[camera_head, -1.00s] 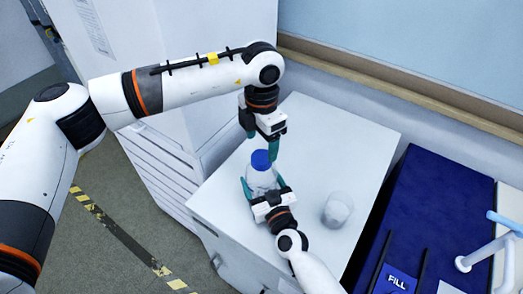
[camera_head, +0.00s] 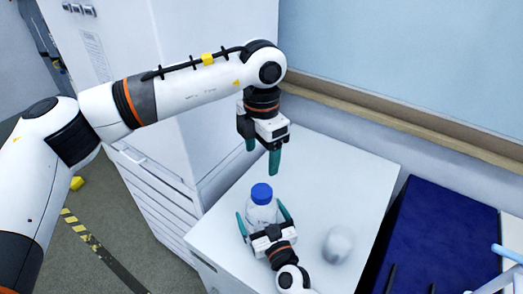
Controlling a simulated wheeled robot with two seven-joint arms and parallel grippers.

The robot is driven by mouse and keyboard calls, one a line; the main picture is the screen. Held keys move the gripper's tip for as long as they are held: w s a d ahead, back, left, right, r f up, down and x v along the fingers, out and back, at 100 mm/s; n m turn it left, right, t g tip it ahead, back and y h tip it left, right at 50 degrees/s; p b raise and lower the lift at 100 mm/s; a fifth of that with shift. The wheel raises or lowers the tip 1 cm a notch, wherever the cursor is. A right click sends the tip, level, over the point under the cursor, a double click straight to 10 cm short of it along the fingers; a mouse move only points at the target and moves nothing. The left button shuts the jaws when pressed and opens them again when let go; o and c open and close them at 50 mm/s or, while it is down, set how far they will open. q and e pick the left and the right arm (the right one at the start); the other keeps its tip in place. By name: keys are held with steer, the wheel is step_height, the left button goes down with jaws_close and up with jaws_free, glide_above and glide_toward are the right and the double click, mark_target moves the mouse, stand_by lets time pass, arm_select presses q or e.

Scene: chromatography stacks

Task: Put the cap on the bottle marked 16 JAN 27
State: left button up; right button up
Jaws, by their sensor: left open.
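A clear bottle (camera_head: 260,213) stands upright on the white bench top, with a blue cap (camera_head: 262,193) sitting on its top. The date marking cannot be read from here. My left gripper (camera_head: 262,160) points down above the bottle, open and empty, its teal fingertips clear of the cap. My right gripper (camera_head: 263,214) reaches in from the front at bench height, its fingers on either side of the bottle. Narrow gaps seem to show between these fingers and the bottle, so it looks open.
A whitish round vessel (camera_head: 337,244) stands on the bench top (camera_head: 335,180), right of the bottle. A blue surface (camera_head: 432,235) lies beyond the bench's right edge. A tall white cabinet (camera_head: 170,50) and the wall bound the back.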

steer(key=shift+s, duration=0.1)
steer(key=b+v, duration=0.1)
steer(key=v, duration=0.9)
steer(key=shift+s+d+f, duration=0.15)
steer(key=shift+s+f, duration=0.05)
steer(key=shift+s+d+r, duration=0.15)
steer(key=shift+s+d, duration=0.1)
steer(key=shift+s, duration=0.35)
